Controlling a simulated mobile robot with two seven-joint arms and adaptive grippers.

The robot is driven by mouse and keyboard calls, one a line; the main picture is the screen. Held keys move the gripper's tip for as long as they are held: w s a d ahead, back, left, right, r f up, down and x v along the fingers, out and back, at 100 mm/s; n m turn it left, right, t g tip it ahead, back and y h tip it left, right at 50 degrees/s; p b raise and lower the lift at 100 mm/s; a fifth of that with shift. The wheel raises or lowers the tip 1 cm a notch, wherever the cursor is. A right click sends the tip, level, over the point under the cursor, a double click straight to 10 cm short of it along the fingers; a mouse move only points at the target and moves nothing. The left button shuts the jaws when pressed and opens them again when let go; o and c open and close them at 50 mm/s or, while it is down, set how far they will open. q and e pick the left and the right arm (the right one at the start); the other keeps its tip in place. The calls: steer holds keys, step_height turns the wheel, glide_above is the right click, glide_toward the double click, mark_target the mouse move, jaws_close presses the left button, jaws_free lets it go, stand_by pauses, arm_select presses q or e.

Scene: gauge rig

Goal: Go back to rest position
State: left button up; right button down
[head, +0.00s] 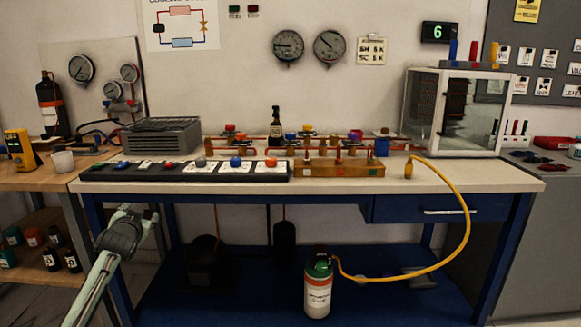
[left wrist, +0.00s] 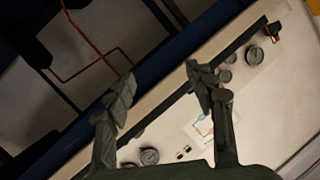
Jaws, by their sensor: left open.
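My left gripper (head: 137,216) is at the lower left of the head view, in front of the bench's left front leg and below the tabletop level. In the left wrist view its two fingers (left wrist: 160,78) stand wide apart with nothing between them. No object is held. My right arm and gripper do not show in either view.
A blue-framed workbench (head: 330,186) bears a black button panel (head: 120,173), a wooden block (head: 340,168) and a glass case (head: 470,120). A yellow hose (head: 470,225) runs down to a green-topped cylinder (head: 318,290). A wooden side table (head: 60,180) stands left.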

arm_select(q)
steer(key=s+d+f+g+h, duration=0.1)
steer(key=s+d+f+g, duration=0.25)
steer(key=s+f, duration=0.75)
steer(key=s+d+f+g+h, duration=0.15)
steer(key=s+f+g, duration=0.4)
steer(key=f, duration=0.95)
steer(key=s+d+f+g, duration=0.1)
steer(key=s+d+f, duration=0.2)
steer(key=s, duration=0.8)
steer(key=s+d+f+g+h, duration=0.1)
steer(key=s+d+f, duration=0.2)
steer(key=s+f, duration=0.4)
steer(key=s+d+f, duration=0.3)
steer(key=s+f, duration=0.2)
steer(key=s, duration=0.9)
steer(key=shift+s+f+n+g, duration=0.2)
steer(key=shift+s+n+g, duration=0.1)
steer(key=shift+s+g, duration=0.1)
